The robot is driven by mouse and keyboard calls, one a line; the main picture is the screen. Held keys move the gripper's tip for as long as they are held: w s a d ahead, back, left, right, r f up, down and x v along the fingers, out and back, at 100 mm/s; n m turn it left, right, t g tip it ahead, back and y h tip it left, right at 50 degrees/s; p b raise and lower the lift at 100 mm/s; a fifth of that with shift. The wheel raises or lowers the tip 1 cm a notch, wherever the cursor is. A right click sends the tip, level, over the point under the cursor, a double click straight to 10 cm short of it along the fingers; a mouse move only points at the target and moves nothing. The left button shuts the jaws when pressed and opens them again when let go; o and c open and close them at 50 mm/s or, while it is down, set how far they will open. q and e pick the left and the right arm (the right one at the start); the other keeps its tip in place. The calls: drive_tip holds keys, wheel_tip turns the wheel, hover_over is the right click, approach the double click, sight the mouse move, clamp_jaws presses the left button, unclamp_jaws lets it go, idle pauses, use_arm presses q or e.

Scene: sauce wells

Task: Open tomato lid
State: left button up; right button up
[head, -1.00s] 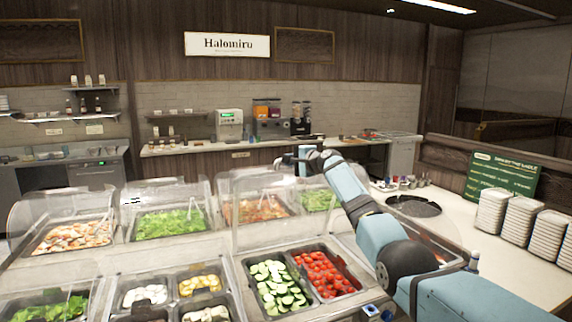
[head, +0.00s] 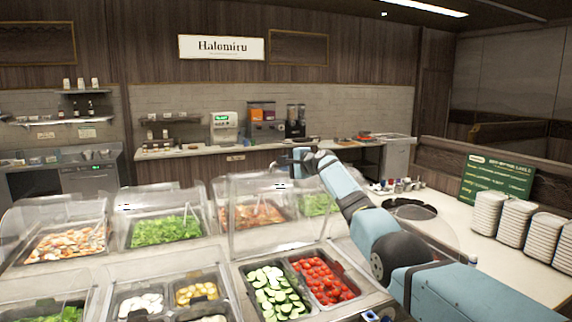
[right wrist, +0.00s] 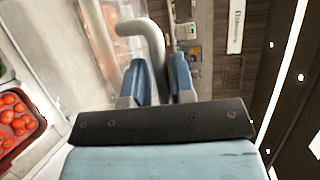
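Red tomatoes (head: 323,280) fill a dark tray at the front of the counter, uncovered from above, beside a tray of sliced cucumber (head: 272,290). They also show at the left of the right wrist view (right wrist: 14,122). A clear lid (head: 262,222) stands raised behind these two trays. My right gripper (head: 302,157) is high at the lid's upper right. In the right wrist view, a grey curved handle (right wrist: 140,27) runs down between its blue fingers (right wrist: 166,82), which look closed around it; the contact is partly hidden. My left gripper is out of view.
More trays under clear covers stand behind and left, including greens (head: 165,230). Stacked white plates (head: 512,220) and a green sign (head: 496,180) are on the right counter. My right arm spans the space right of the tomatoes.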

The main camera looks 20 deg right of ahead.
drive_tip(key=shift+s+d, duration=0.1)
drive_tip(key=shift+s, duration=0.05)
drive_tip(key=shift+s+d+b, duration=0.3)
drive_tip(key=shift+s+d, duration=0.05)
drive_tip(key=shift+s, duration=0.2)
drive_tip(key=b+v, duration=0.3)
drive_tip(key=v, duration=0.9)
drive_tip(key=shift+r, duration=0.25)
drive_tip(key=shift+s+a, duration=0.1)
drive_tip(key=shift+s, duration=0.05)
